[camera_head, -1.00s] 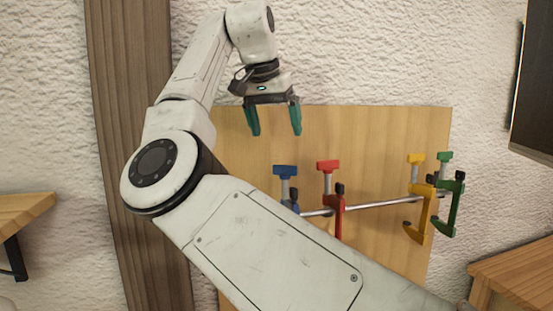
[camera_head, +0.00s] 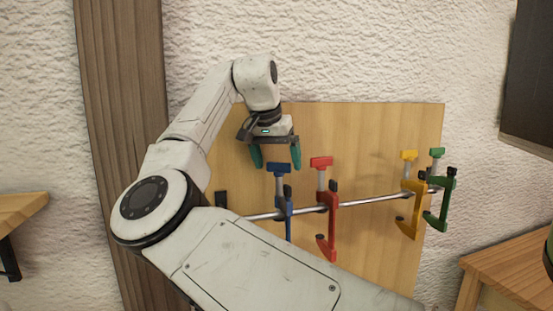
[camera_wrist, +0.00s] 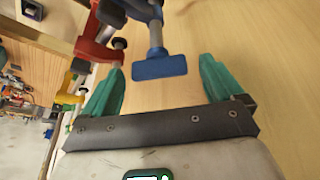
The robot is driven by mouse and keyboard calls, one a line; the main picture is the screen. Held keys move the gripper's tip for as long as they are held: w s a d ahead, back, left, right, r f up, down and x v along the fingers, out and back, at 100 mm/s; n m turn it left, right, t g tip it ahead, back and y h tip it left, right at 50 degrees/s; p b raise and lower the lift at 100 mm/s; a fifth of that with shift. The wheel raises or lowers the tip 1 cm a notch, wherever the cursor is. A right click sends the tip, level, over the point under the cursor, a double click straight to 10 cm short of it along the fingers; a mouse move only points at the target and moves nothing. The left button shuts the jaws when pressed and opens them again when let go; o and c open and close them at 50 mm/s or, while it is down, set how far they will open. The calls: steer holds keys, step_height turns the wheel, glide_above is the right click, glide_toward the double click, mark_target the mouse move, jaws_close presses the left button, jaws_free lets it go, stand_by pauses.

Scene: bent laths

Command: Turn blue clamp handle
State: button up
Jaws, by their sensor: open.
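The blue clamp (camera_head: 283,210) hangs on a metal rod in front of a wooden board, with its flat blue handle (camera_head: 279,168) at the top of a grey screw. My gripper (camera_head: 275,160) is open, fingers pointing down, just above and around the level of the handle. In the wrist view the blue handle (camera_wrist: 160,67) lies between and a little beyond the two green fingertips of my gripper (camera_wrist: 160,75), apart from both. Nothing is held. My arm hides part of the lower board in the head view.
A red clamp (camera_head: 327,210) hangs close to the right of the blue one. A yellow clamp (camera_head: 413,200) and a green clamp (camera_head: 440,200) hang farther right on the rod (camera_head: 370,201). The board (camera_head: 340,130) stands close behind.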

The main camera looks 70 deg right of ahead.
steer(key=c, duration=1.1)
steer(key=shift+o, duration=0.2)
steer(key=shift+n, duration=0.4)
steer(key=n+p, duration=0.1)
steer(key=n+t+p, duration=0.1)
steer(key=shift+s+r+n, duration=0.1)
steer(key=shift+s+n, duration=0.15)
steer(key=shift+n, duration=0.05)
steer(key=shift+s+d+f+n+t+y+p, duration=0.15)
steer(key=shift+n+t+y+p, duration=0.3)
steer(key=shift+n, duration=0.55)
steer(key=shift+f+n+t+y+p, duration=0.1)
steer(key=shift+n+t+y+p, duration=0.2)
steer(key=shift+n+t, duration=0.5)
steer(key=shift+n, duration=0.3)
steer(key=o, duration=1.1)
steer(key=shift+r, duration=0.1)
steer(key=shift+c, duration=0.2)
